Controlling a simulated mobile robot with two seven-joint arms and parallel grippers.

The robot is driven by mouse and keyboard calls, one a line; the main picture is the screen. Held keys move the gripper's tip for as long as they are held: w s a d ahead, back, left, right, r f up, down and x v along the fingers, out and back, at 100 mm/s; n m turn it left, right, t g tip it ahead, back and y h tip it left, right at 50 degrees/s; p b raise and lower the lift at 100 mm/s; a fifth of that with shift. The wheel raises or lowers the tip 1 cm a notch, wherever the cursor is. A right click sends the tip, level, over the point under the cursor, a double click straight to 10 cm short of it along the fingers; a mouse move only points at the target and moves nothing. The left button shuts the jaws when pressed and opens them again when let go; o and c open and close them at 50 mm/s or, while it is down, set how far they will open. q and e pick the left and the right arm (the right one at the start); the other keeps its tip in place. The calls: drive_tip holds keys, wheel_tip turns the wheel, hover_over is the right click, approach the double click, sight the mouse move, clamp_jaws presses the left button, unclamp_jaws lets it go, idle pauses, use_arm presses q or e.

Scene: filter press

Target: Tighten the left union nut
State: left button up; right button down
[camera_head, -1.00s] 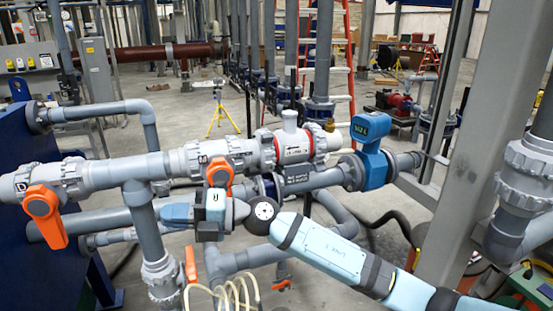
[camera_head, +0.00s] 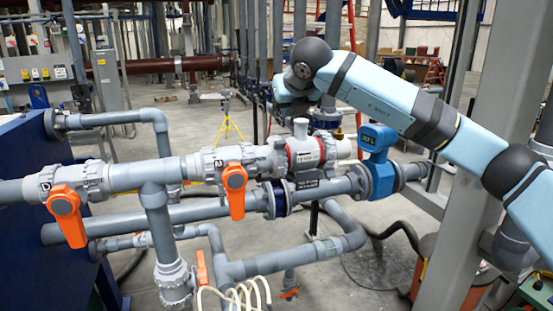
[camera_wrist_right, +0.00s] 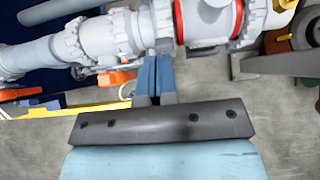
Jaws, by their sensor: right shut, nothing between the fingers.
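Grey ribbed union nuts sit along the upper pipe line in the head view. One nut (camera_head: 92,177) is beside the valve marked D, and another (camera_head: 195,166) is left of the M valve with the orange handle (camera_head: 235,188). Which one is the task's left nut I cannot tell for sure. My right arm arches in from the right, and its wrist is behind and above the red-banded fitting (camera_head: 303,152); the fingers are not clear there. In the right wrist view, my right gripper (camera_wrist_right: 153,72) is shut and empty, its tips close to a ribbed nut (camera_wrist_right: 145,27). Contact is unclear.
A blue meter (camera_head: 378,160) stands on the lower pipe to the right. A second orange handle (camera_head: 68,215) hangs at the left. A grey steel column (camera_head: 455,150) rises at the right. Pale coiled hose (camera_head: 240,293) lies at the bottom. Grey floor shows between the pipes.

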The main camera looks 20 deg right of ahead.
sight(279, 142)
drive_tip(key=x, duration=0.3)
drive_tip(key=p+x, duration=0.1)
drive_tip(key=x, duration=0.2)
drive_tip(key=s+f+x, duration=0.1)
drive_tip(key=x, duration=0.2)
drive_tip(key=shift+w+d+p, duration=0.1)
drive_tip(key=shift+w+p, duration=0.05)
drive_tip(key=shift+p, duration=0.15)
